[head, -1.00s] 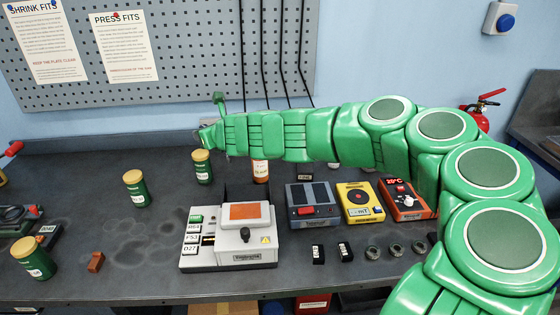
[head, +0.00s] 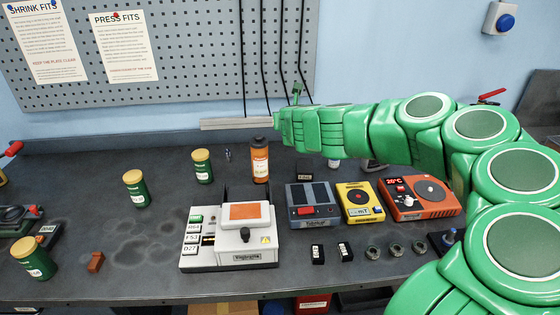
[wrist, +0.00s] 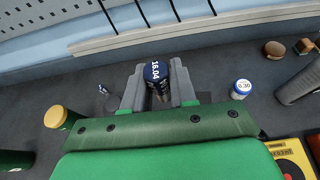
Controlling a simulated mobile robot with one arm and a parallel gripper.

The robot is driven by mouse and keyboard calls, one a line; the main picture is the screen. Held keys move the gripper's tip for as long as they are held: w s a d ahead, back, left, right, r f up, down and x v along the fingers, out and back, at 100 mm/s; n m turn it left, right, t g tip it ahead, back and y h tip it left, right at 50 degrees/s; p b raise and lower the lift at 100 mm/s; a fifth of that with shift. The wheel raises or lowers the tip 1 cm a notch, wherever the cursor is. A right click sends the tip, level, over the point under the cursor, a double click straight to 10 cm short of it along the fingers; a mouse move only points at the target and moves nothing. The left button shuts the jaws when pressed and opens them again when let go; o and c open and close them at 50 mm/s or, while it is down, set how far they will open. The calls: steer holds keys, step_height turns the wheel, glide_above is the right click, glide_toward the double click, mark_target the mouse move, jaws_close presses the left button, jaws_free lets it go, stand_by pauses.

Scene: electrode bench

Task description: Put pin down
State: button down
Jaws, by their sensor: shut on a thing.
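The pin (wrist: 156,76) has a dark blue top marked 16.04. In the wrist view it sits between the two grey fingers of my gripper (wrist: 158,68), which is shut on it. Its lower end is partly hidden, and I cannot tell whether it touches the bench. In the head view my green arm ends over the back of the bench, right of the orange bottle, and hides the pin and the fingers. A small dark upright piece (head: 228,155) stands on the bench left of the orange bottle; it also shows in the wrist view (wrist: 104,90).
The orange bottle (head: 260,160) and a green yellow-lidded jar (head: 202,167) stand left of my arm. A white blue-topped piece marked 6.39 (wrist: 241,89) stands right of the gripper. Several devices, including a yellow one (head: 360,202), line the front.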

step_height(320, 180, down, 9)
glide_above(280, 160)
steer(key=f, duration=0.8)
steer(key=shift+s+f, duration=0.3)
steer(key=shift+s, duration=0.1)
steer(key=shift+w+f, duration=0.55)
steer(key=shift+f, duration=1.65)
steer(key=c, duration=0.9)
jaws_free()
steer(key=shift+f, duration=0.1)
